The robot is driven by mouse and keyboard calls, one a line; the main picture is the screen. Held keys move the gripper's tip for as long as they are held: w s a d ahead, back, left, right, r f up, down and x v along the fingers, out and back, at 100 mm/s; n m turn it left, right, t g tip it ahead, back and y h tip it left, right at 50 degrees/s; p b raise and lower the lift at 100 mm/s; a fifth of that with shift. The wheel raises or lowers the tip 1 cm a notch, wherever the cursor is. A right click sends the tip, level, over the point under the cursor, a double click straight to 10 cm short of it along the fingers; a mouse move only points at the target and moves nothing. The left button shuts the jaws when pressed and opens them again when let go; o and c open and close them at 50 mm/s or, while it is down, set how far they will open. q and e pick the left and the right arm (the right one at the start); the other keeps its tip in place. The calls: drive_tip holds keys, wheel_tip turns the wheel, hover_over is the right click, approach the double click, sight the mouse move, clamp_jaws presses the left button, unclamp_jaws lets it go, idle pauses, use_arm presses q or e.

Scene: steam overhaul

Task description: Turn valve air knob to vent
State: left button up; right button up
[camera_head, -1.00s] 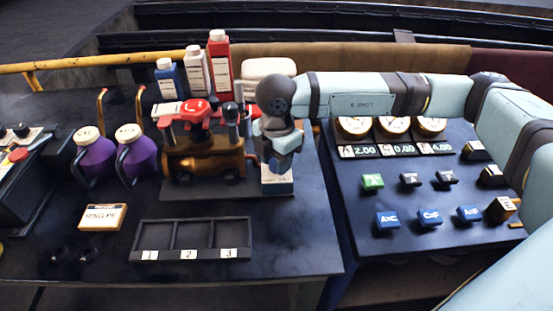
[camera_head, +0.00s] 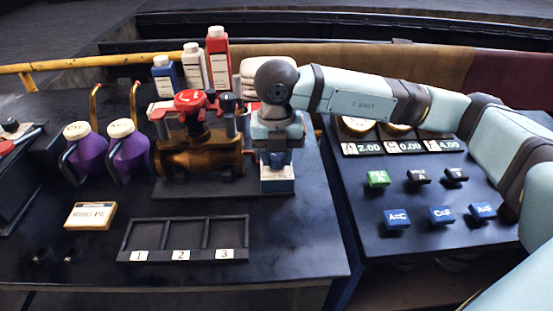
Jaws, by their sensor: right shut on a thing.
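My right gripper (camera_head: 277,158) reaches down over a small blue and white block (camera_head: 277,184) at the right end of the brown valve assembly. It is shut on the valve air knob on top of that block; the fingers and wrist hide most of the knob, so its pointing direction cannot be read. The bronze valve body (camera_head: 200,160), with a red handwheel (camera_head: 190,102), stands just left of the gripper on a dark base plate (camera_head: 210,187). My left gripper is not in view.
Purple jugs (camera_head: 128,152) stand left of the valve, with bottles (camera_head: 218,58) behind it. A numbered three-slot tray (camera_head: 184,255) and a labelled box (camera_head: 90,215) lie in front. A panel with blue and green buttons (camera_head: 397,220) is at right.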

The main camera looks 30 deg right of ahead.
sight(277, 156)
drive_tip(key=shift+n+b, duration=0.45)
drive_tip(key=shift+n, duration=0.65)
drive_tip(key=o, duration=0.9)
wheel_tip(277, 156, up, 14)
drive_tip(key=shift+f+p, duration=0.1)
drive_tip(key=shift+p, duration=0.9)
